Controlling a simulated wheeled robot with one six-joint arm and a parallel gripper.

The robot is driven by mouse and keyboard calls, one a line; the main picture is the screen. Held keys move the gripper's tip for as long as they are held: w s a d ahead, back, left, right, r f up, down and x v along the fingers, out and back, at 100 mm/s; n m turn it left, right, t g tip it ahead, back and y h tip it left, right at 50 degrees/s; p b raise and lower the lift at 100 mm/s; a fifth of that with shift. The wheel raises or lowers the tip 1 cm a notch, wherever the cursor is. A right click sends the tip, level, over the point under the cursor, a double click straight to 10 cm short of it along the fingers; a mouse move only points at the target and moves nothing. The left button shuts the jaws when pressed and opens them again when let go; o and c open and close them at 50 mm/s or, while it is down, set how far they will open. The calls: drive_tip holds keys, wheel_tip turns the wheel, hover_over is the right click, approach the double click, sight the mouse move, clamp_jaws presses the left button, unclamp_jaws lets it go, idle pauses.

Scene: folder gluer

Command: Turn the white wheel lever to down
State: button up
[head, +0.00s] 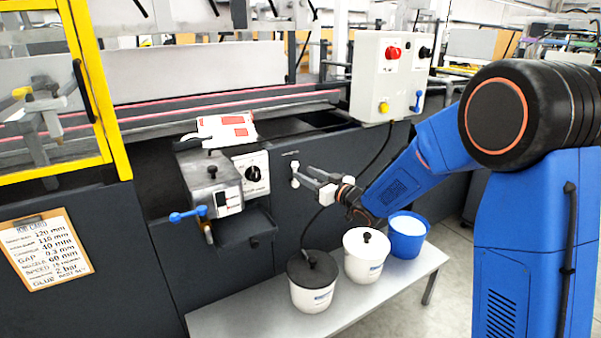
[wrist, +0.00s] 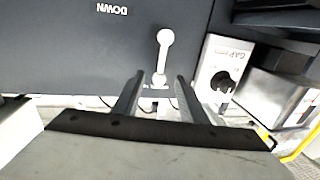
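The white wheel lever (head: 294,173) is a small white handle on the dark front panel of the machine. In the wrist view the lever (wrist: 164,56) runs nearly straight up and down, with a rounded knob at its upper end. My gripper (head: 307,180) is just right of it in the head view, its fingers pointing at the panel. In the wrist view my gripper (wrist: 159,77) is open, with a finger on either side of the lever's lower end. I cannot tell whether they touch it. An upside-down DOWN label (wrist: 112,9) is on the panel.
A grey unit with a black knob (head: 254,174) and a blue-handled valve (head: 188,214) are left of the lever. A control box (head: 390,76) is above right. A low bench (head: 246,319) below carries a black-lidded pot (head: 311,290), a white pot (head: 365,263) and a blue bucket (head: 407,243).

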drive_tip(key=shift+x, duration=1.85)
clamp_jaws()
